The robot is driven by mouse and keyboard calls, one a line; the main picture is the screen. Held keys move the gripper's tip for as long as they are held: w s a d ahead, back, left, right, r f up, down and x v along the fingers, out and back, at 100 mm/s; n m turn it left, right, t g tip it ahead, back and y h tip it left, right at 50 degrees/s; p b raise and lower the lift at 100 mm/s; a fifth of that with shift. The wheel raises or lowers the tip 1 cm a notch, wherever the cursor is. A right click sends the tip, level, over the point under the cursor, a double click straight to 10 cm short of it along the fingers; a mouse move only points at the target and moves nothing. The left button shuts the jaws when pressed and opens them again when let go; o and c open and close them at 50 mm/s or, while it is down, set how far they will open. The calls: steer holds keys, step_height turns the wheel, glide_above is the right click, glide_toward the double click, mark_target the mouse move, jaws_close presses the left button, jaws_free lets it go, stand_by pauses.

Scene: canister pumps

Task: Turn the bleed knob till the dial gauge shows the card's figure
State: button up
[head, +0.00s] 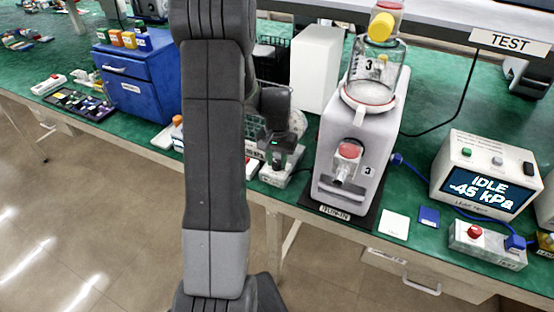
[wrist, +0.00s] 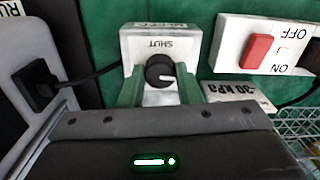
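The bleed knob (wrist: 160,72) is round and black with a white mark pointing right in the wrist view. It sits on a white box (wrist: 130,45) with an upside-down SHUT label. My gripper (wrist: 161,84) has its two green fingers on either side of the knob, very close to it; I cannot tell whether they touch. A card (wrist: 237,93) reads 30 kPa, upside down, right of the knob. In the head view my gripper (head: 277,143) is over the small box (head: 276,178), partly hidden by my arm. I cannot make out the dial gauge in either view.
A red rocker switch (wrist: 257,51) with ON and OFF stands close on the right in the wrist view. In the head view the canister pump (head: 335,130) stands right of my gripper. A test unit (head: 487,170) shows IDLE -45 kPa. A blue cabinet (head: 135,80) stands left.

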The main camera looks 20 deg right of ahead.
steer(key=shift+c, duration=0.6)
steer(key=shift+m, duration=0.4)
steer(key=m+b, duration=0.1)
steer(key=m, duration=0.1)
steer(key=shift+m, duration=0.4)
steer(key=shift+m+b, duration=0.35)
steer(key=shift+m, duration=1.15)
steer(key=o, duration=1)
